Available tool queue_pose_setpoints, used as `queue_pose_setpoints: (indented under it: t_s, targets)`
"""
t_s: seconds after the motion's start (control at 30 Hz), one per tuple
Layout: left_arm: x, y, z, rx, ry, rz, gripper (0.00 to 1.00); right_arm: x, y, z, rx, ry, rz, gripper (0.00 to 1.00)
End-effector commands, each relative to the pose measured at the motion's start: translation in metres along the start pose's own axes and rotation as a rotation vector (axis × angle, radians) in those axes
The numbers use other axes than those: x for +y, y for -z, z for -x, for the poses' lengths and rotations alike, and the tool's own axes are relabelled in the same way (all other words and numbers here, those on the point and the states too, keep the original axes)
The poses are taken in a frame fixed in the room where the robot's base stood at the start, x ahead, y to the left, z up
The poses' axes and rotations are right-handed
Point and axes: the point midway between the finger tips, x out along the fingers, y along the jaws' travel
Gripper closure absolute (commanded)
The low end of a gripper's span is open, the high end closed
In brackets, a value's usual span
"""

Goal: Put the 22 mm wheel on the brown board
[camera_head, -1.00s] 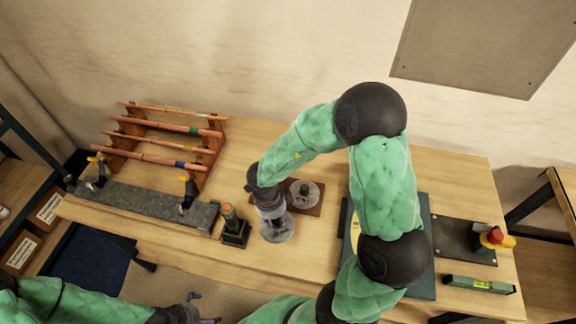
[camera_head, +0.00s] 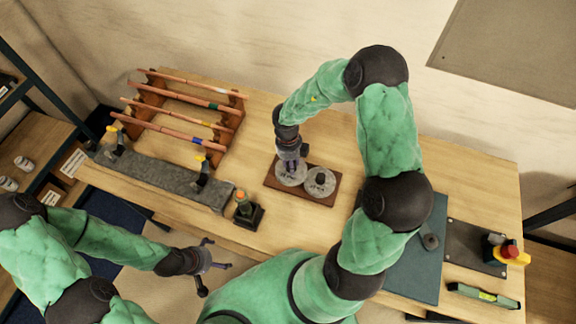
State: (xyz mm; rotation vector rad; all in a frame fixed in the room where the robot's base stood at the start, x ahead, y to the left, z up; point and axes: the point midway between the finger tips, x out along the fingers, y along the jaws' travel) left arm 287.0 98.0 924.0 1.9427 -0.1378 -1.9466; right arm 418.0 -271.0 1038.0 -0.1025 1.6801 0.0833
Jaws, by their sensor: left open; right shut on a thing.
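The brown board (camera_head: 330,199) lies on the bench right of the pipe rack. A round grey wheel (camera_head: 320,183) with a dark hub sits on its right half. My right gripper (camera_head: 291,165) points down over the board's left half and is shut on a second round grey wheel (camera_head: 288,178). I cannot tell whether this held wheel touches the board, and its size marking is too small to read. Its top is partly hidden by the gripper. My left gripper (camera_head: 214,263) is open and empty, in front of the bench's front edge.
A rack of copper pipes (camera_head: 190,105) stands at the back left, behind a grey bar with clamps (camera_head: 160,178). A small dark stand (camera_head: 247,214) is left of the board. A blue mat (camera_head: 415,275), a red-and-yellow button (camera_head: 508,251) and a level (camera_head: 483,296) are at right.

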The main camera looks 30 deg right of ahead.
Motion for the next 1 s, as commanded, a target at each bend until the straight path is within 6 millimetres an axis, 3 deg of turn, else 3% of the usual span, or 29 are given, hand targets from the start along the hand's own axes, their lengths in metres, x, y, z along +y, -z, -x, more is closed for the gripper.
queue_pose_setpoints:
  t_s: [0.1, 0.3, 0.53, 0.73, 1.0]
  targets:
    - [-0.001, 0.0, -0.003, 0.0, 0.0, 0.0, 0.0, -0.004, -0.017, -0.021, 0.004, -0.001, 0.001, 1.0]
    - [-0.002, 0.0, -0.004, 0.0, 0.0, 0.0, 0.0, -0.01, -0.035, -0.039, 0.003, -0.001, 0.002, 1.0]
    - [-0.002, 0.0, -0.005, 0.0, 0.0, 0.0, 0.0, -0.013, -0.045, -0.049, 0.003, -0.001, 0.001, 1.0]
    - [-0.002, 0.0, -0.006, 0.0, 0.0, 0.0, 0.0, -0.012, -0.047, -0.075, 0.004, -0.001, 0.002, 1.0]
    - [-0.002, 0.0, -0.006, 0.0, 0.0, 0.0, 0.0, -0.013, -0.048, -0.077, 0.001, 0.0, 0.001, 1.0]
